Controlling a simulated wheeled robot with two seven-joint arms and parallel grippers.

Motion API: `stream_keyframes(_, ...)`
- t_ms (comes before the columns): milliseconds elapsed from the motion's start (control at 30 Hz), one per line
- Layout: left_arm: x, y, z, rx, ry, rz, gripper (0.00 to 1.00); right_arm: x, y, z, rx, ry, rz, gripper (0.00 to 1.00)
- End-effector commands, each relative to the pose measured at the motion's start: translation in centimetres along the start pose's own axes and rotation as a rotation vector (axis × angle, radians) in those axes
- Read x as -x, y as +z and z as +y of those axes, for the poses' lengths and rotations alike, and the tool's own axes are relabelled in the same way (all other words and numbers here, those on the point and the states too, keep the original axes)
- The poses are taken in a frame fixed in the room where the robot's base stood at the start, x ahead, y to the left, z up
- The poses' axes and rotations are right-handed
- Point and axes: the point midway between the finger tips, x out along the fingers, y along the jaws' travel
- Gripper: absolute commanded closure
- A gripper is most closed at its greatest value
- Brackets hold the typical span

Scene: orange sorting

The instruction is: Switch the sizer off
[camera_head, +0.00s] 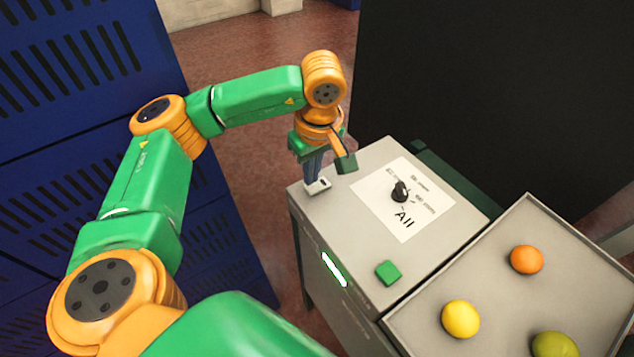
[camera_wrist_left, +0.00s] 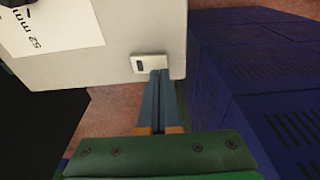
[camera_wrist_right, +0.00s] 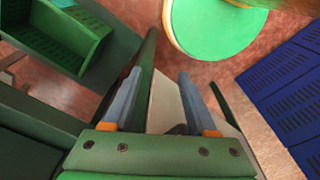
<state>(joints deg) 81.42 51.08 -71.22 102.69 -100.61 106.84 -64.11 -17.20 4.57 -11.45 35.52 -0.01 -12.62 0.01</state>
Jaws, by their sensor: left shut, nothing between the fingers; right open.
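The sizer is a grey box (camera_head: 365,260) with a white label and a black knob (camera_head: 400,191) on its top. A small white switch plate (camera_head: 318,187) with a dark rocker sits at the top's far left corner; it also shows in the left wrist view (camera_wrist_left: 150,64). My left gripper (camera_head: 314,180) is shut and empty, its fingertips right at the switch plate; I cannot tell if they touch it. A green square button (camera_head: 388,272) is on the top, and a light strip (camera_head: 334,269) glows green on the side. My right gripper (camera_wrist_right: 157,78) is open and empty, away from the sizer.
A grey tray (camera_head: 480,250) beside the sizer holds an orange (camera_head: 527,260), a yellow fruit (camera_head: 460,319) and a green fruit (camera_head: 554,345). Blue slatted crates (camera_head: 70,60) stand at left. A green crate (camera_wrist_right: 60,35) shows in the right wrist view.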

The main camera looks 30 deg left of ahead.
Motion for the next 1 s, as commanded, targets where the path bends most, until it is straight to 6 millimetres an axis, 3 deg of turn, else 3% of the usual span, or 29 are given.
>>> stream_keyframes(1000,-0.95,0.15,0.00,0.000,0.000,0.000,1.00,-0.89,0.08,-0.01,0.000,0.000,0.000,0.43)
